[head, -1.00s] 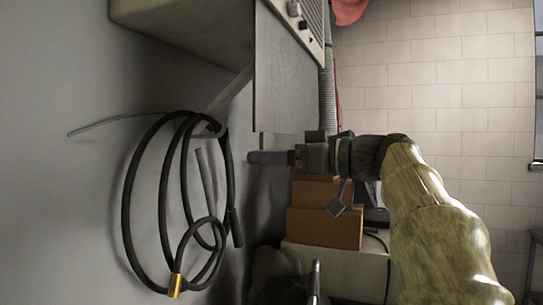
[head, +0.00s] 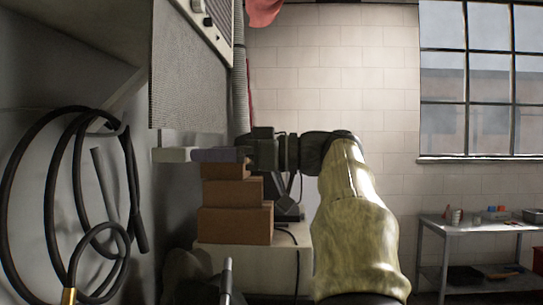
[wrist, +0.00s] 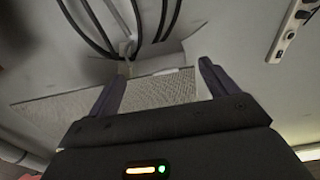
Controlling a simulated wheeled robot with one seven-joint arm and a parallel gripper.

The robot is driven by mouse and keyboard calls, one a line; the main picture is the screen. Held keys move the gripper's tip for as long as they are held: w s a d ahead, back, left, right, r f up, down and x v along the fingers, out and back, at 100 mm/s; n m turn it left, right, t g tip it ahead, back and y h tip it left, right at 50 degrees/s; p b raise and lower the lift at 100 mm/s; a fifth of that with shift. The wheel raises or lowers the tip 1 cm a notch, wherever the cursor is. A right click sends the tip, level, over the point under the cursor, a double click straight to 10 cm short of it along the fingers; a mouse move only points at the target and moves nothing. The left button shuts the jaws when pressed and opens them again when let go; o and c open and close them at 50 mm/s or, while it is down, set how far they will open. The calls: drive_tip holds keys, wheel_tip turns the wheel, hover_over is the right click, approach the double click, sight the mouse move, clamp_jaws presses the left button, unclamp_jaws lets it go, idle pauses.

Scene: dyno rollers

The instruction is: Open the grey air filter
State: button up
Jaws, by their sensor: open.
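The grey air filter appears as a grey mesh panel (head: 190,75) hanging down from the pale wall-mounted box in the head view. In the wrist view the mesh panel (wrist: 60,106) lies beyond and between my fingers. My gripper (head: 196,155) is just below the panel's lower edge in the head view, pointing left. Its dark purple fingers are spread in the wrist view (wrist: 163,75). A pale block (head: 170,155) shows at the fingertips; I cannot tell whether it belongs to the filter or whether the fingers touch it.
A coiled black hose (head: 75,200) hangs on the wall at left. Stacked brown boxes (head: 235,222) stand below my gripper. A corrugated grey hose (head: 239,80) runs down beside the box. A metal table (head: 480,228) with small items stands at far right, under a window (head: 468,80).

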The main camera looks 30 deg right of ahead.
drive_tip(key=v, duration=0.9)
drive_tip(key=shift+d, duration=0.15)
drive_tip(key=w+a+f+m+g+h+p, duration=0.1)
drive_tip(key=w+a+f+m+h+p, duration=0.2)
drive_tip(key=f, duration=0.5)
drive_tip(key=w+f+m+g+h+p, duration=0.1)
drive_tip(key=w+f+m+h, duration=0.1)
drive_tip(key=w+f+m, duration=0.35)
drive_tip(key=w+a+f+m+g+h+p, duration=0.1)
drive_tip(key=a+f+m+h+p, duration=0.1)
drive_tip(key=f+m, duration=0.5)
drive_tip(key=s+a+f+n+g+h+p, duration=0.2)
drive_tip(key=s+f, duration=0.5)
drive_tip(key=f, duration=0.5)
drive_tip(key=s+a+f+n+g+h+p, duration=0.2)
drive_tip(key=s+a+f+h, duration=0.3)
drive_tip(key=f, duration=0.7)
drive_tip(key=s+a+g+p, duration=0.1)
drive_tip(key=s, duration=0.1)
drive_tip(key=shift+s+a+f+n+h+p, duration=0.25)
drive_tip(key=shift+s+a+n+h+p, duration=0.05)
drive_tip(key=shift+a+n, duration=0.1)
